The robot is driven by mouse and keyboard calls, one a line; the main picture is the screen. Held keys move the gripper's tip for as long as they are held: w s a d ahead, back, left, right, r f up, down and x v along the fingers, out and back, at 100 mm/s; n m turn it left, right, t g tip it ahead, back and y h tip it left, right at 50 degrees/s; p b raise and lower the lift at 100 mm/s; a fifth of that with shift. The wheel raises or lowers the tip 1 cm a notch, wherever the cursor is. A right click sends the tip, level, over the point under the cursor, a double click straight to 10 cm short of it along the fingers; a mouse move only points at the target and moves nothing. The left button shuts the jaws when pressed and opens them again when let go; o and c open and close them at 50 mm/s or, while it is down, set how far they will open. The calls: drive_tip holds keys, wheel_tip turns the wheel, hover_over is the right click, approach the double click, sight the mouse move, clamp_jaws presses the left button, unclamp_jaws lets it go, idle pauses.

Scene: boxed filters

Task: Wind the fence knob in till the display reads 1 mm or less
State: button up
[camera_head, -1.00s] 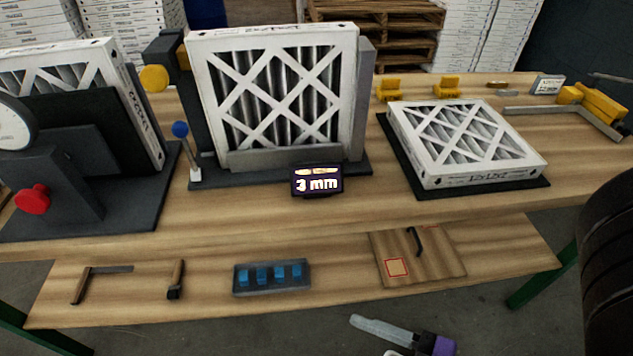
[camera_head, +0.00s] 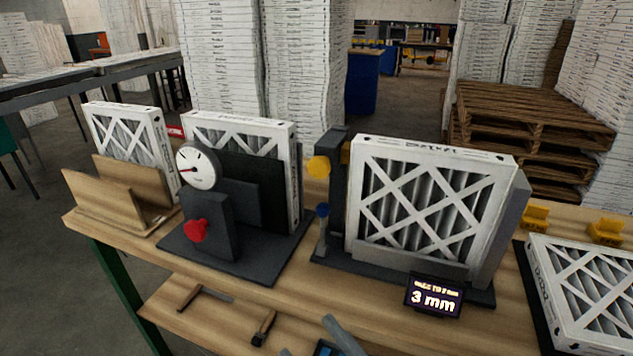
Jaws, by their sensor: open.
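The display (camera_head: 433,297) reads "3 mm", with a smaller line above too blurred to read. It stands at the front of a dark fixture holding an upright white filter (camera_head: 425,205). A round yellow knob (camera_head: 318,168) is on the post at the fixture's left. A red knob (camera_head: 196,230) is on the neighbouring dial-gauge stand. No label shows which is the fence knob.
The dial gauge (camera_head: 197,167) stands before another filter. A wooden holder (camera_head: 110,205) with a filter is at the far left. A flat filter (camera_head: 590,290) lies at right near yellow blocks (camera_head: 535,216). Tools lie on the lower shelf (camera_head: 180,315).

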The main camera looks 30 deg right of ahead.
sight(317, 172)
drive_tip(key=w+d+r+m+h+p, duration=0.2)
drive_tip(key=w+r+m+h+p, duration=0.1)
drive_tip(key=w+r+m+h, duration=1.1)
drive_tip(key=w+d+f+n+g+h, duration=0.2)
drive_tip(key=w+d+f+g+h, duration=0.25)
drive_tip(key=d+g+h, duration=0.35)
drive_tip(key=shift+g+y, duration=0.3)
drive_tip(key=shift+g, duration=0.2)
drive_tip(key=shift+p+x, duration=0.75)
drive_tip(key=shift+x, duration=2.4)
drive_tip(key=shift+w+a, duration=0.1)
drive_tip(key=shift+w, duration=0.1)
clamp_jaws()
drive_tip(key=shift+m, duration=0.5)
